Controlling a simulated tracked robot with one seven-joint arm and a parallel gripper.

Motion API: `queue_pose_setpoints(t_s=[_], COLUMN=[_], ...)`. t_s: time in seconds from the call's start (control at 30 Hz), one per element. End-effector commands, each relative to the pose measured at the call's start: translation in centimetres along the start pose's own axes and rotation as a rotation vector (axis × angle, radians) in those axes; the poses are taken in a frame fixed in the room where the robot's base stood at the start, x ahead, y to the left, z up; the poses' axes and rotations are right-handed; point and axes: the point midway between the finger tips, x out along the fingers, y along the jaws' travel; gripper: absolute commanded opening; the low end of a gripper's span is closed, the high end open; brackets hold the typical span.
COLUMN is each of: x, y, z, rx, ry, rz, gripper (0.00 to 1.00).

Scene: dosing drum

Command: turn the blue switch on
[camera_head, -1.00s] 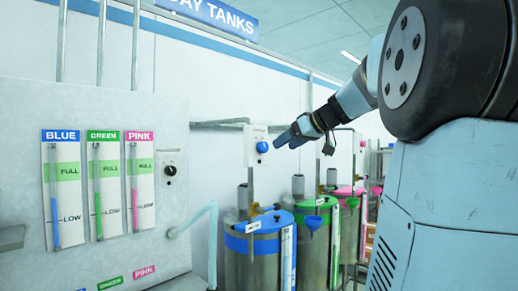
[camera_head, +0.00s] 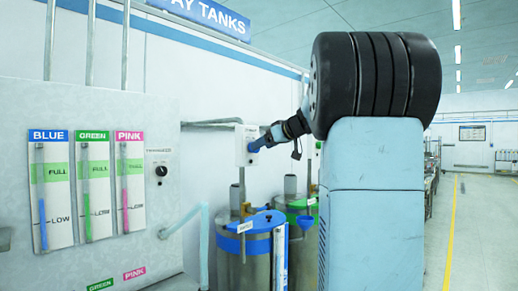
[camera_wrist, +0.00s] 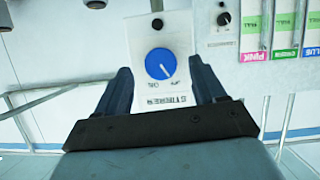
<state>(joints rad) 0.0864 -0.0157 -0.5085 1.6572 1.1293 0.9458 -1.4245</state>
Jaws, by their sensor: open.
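The blue switch (camera_wrist: 160,65) is a round blue knob with a white pointer line. It sits on a white wall box labelled STIRRER (camera_wrist: 150,38), which appears upside down in the wrist view. The pointer slants toward the small position marks, which are too small to read surely. My gripper (camera_wrist: 161,70) is open, one finger on each side of the knob, with gaps visible on both sides. In the head view the gripper (camera_head: 263,142) is at the white box (camera_head: 241,158), above the blue-lidded tank (camera_head: 250,222), and largely hides the knob.
A panel with blue, green and pink level gauges (camera_head: 88,190) and a black knob (camera_head: 162,171) stands at the left. A green-lidded tank (camera_head: 299,206) stands beside the blue one. Open floor (camera_head: 487,220) lies at the right.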

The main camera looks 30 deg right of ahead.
Motion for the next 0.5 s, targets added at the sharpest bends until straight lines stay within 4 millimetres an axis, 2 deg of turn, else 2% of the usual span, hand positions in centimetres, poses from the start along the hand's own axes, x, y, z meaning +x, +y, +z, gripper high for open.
queue_pose_setpoints(t_s=[0.1, 0.2, 0.5], x=[1.6, 2.4, 3.2], y=[0.0, 0.0, 0.0], z=[0.0, 0.0, 0.0], rx=[0.001, 0.001, 0.001], ry=[-0.001, 0.000, 0.000], rz=[-0.001, 0.000, 0.001], gripper=[0.70, 0.70, 0.70])
